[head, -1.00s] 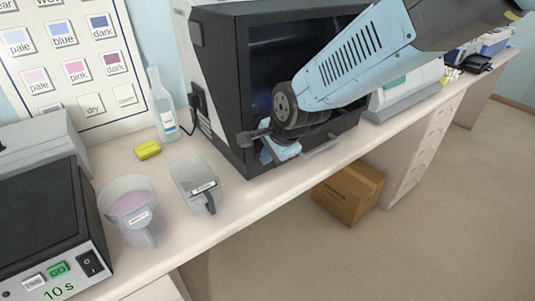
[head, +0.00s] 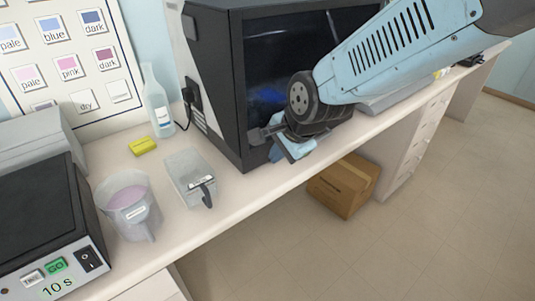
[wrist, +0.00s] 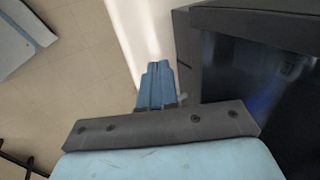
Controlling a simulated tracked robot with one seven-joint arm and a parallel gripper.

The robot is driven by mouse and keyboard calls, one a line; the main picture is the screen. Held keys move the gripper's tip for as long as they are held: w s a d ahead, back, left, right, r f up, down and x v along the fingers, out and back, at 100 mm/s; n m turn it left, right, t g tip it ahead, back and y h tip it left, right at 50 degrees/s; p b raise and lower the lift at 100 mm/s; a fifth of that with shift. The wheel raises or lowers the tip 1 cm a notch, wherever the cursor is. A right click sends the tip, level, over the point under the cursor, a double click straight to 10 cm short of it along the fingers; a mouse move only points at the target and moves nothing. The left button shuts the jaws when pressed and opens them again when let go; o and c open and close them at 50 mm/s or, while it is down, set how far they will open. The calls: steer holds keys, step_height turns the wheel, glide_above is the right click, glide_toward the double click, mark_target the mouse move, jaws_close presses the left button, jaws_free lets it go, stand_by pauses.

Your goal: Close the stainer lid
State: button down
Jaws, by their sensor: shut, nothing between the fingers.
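A control box (head: 88,262) with a black top (head: 35,205), a GO button and "10 s" stands at the left in the head view. A large black machine (head: 213,95) with a dark glass front (head: 285,45) stands at the middle. I cannot tell from labels which one is the stainer, nor make out its lid clearly. My gripper (head: 290,150) is in front of the machine's lower front, low near the counter edge. In the wrist view its blue fingers (wrist: 157,84) are shut and empty, left of the machine (wrist: 255,65). Contact is not visible.
A cup of pink liquid (head: 128,207), a grey container with a dark handle (head: 183,170), a yellow block (head: 142,146) and a bottle (head: 157,103) stand on the counter (head: 225,198). A cardboard box (head: 343,187) is on the floor below. Open floor (head: 440,210) lies right.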

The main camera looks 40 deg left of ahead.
steer(key=v, duration=0.7)
steer(key=shift+d, duration=0.4)
steer(key=shift+s+d, duration=0.1)
steer(key=w+d+r+t+h, duration=0.15)
steer(key=w+d, duration=0.25)
steer(key=d, duration=0.4)
steer(key=w+d+r+n+t, duration=0.1)
steer(key=w+d+r, duration=0.25)
steer(key=d, duration=0.45)
steer(key=w+d+r+t, duration=0.15)
steer(key=w+d, duration=0.25)
steer(key=d, duration=0.4)
steer(key=s+d+r+n+h, duration=0.1)
steer(key=s+d+h, duration=0.1)
steer(key=d, duration=1)
steer(key=s+d+r+n+h, duration=0.1)
steer(key=s+d, duration=0.4)
steer(key=d, duration=0.7)
steer(key=shift+s+d+r+h, duration=0.15)
steer(key=shift+s+d+h, duration=0.1)
steer(key=shift+s+h, duration=0.15)
